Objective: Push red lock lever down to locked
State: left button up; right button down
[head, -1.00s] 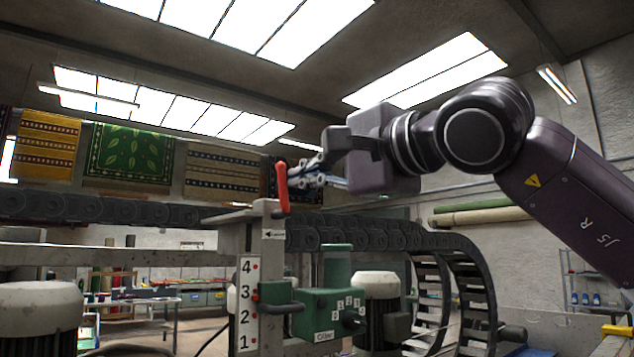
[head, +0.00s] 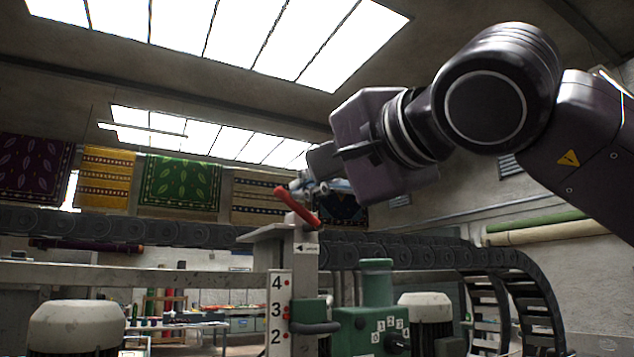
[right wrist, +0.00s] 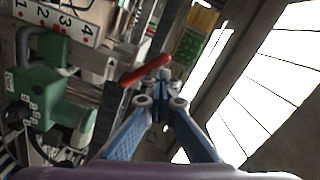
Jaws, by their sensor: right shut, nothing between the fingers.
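The red lock lever (head: 296,206) sits on top of the grey post (head: 305,262) and is tilted, its upper end leaning to the left. It also shows in the right wrist view (right wrist: 146,70), lying across just beyond the fingertips. My right gripper (head: 303,185) is shut and empty, its blue-grey fingers right by the upper part of the lever. In the right wrist view its fingertips (right wrist: 162,78) meet close against the lever; whether they touch it is hard to tell. My left gripper is not in view.
A white number scale (head: 281,310) runs down the post. A green housing with a knob (head: 372,328) stands beside it. A dark cable chain (head: 400,252) passes behind. Hanging rugs (head: 181,185) and a motor (head: 77,328) are to the left.

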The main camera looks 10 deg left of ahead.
aim_at(294, 202)
jog(key=shift+s+a+f+n+b, duration=0.3)
jog(key=shift+a+f+n+b, duration=0.05)
jog(key=shift+f+n, duration=0.2)
jog(key=shift+s+a+f+n+b, duration=0.25)
jog(key=shift+a+f+n+b, duration=0.1)
jog(key=shift+f+n, duration=0.2)
jog(key=shift+a+f, duration=0.15)
jog(key=v, duration=1.2)
dwell(0.5)
